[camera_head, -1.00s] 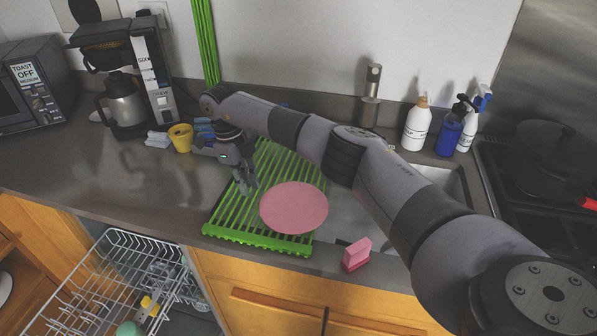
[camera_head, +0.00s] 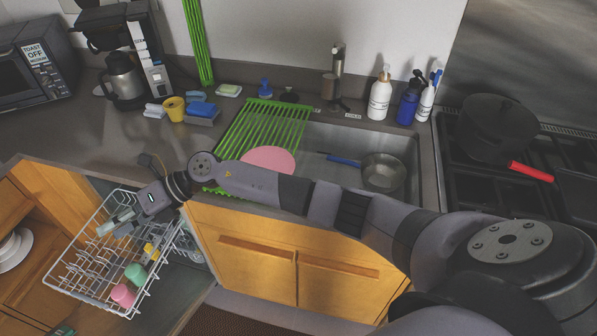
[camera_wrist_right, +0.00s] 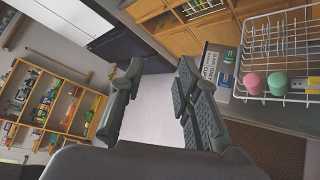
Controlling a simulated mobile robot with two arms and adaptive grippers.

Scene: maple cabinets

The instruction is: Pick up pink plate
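The pink plate (camera_head: 268,157) lies on the green slatted drying rack (camera_head: 275,121) at the left part of the sink. My right forearm hides its front edge. My right gripper (camera_head: 108,228) is well left of the plate, above the white wire dishwasher rack. In the right wrist view its two fingers (camera_wrist_right: 158,78) are spread apart with nothing between them. The plate does not show in that view. My left gripper is not in view.
The open dishwasher rack (camera_head: 85,291) holds a pink and a green cup. A pan (camera_head: 381,172) lies in the sink. Blue sponges (camera_head: 202,112) and a yellow cup (camera_head: 174,108) stand left of the drying rack. Bottles (camera_head: 380,96) stand behind the sink.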

